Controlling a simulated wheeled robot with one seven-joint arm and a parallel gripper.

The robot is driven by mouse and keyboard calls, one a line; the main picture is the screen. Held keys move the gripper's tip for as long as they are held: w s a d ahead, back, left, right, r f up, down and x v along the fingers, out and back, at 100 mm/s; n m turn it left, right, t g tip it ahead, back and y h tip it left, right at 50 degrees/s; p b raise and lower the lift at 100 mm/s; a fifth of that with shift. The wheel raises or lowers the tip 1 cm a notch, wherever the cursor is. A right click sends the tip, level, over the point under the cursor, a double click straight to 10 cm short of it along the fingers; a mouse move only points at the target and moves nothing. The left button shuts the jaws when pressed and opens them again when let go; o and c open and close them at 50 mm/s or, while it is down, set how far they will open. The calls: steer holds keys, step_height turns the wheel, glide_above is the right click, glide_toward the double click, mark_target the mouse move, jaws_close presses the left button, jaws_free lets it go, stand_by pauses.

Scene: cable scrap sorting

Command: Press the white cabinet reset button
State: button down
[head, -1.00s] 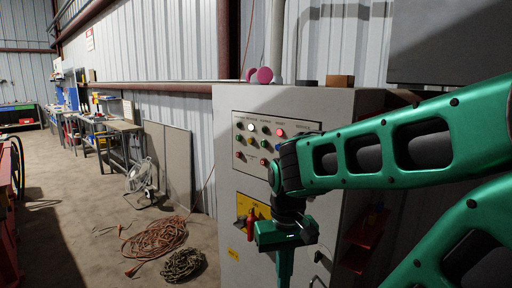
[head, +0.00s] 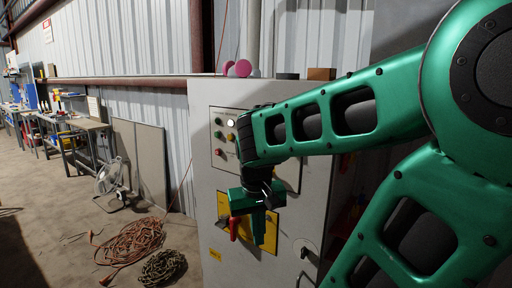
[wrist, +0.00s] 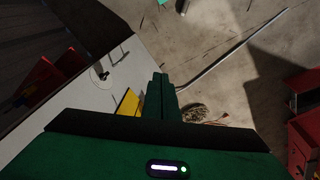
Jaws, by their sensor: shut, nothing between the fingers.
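The grey-white cabinet (head: 203,170) stands at centre in the head view. On its control panel (head: 216,165) a white lit button (head: 230,123) shows near the top left, with green and red buttons below it. My arm hides the right part of the panel. My gripper (head: 258,243) points down in front of the cabinet's yellow plate (head: 290,228), below and right of the white button and apart from it. Its fingers are together and empty. In the wrist view the closed fingers (wrist: 161,78) are near the cabinet's yellow plate (wrist: 128,103); the button is not visible there.
A red handle (head: 234,228) sits on the yellow plate, close to my fingers. An orange cable coil (head: 138,240) and a darker coil (head: 163,267) lie on the floor left of the cabinet. A fan (head: 109,183) and benches stand further back left.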

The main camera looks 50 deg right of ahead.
steer(key=w+d+r+m+t+h, duration=0.1)
steer(key=w+d+r+h, duration=0.2)
steer(key=w+d+r, duration=0.4)
steer(key=w+d+r+m+t+h, duration=0.1)
steer(key=w+d+r+h, duration=0.2)
steer(key=w, duration=1)
steer(key=d+r, duration=0.3)
steer(key=r, duration=0.2)
steer(key=shift+w+d+t+h, duration=0.25)
steer(key=shift+d+t+h, duration=0.1)
steer(key=shift+t+h, duration=0.05)
steer(key=d, duration=0.8)
steer(key=shift+w+d, duration=0.35)
steer(key=shift+d, duration=0.05)
steer(key=shift+d, duration=0.1)
steer(key=shift+d, duration=0.35)
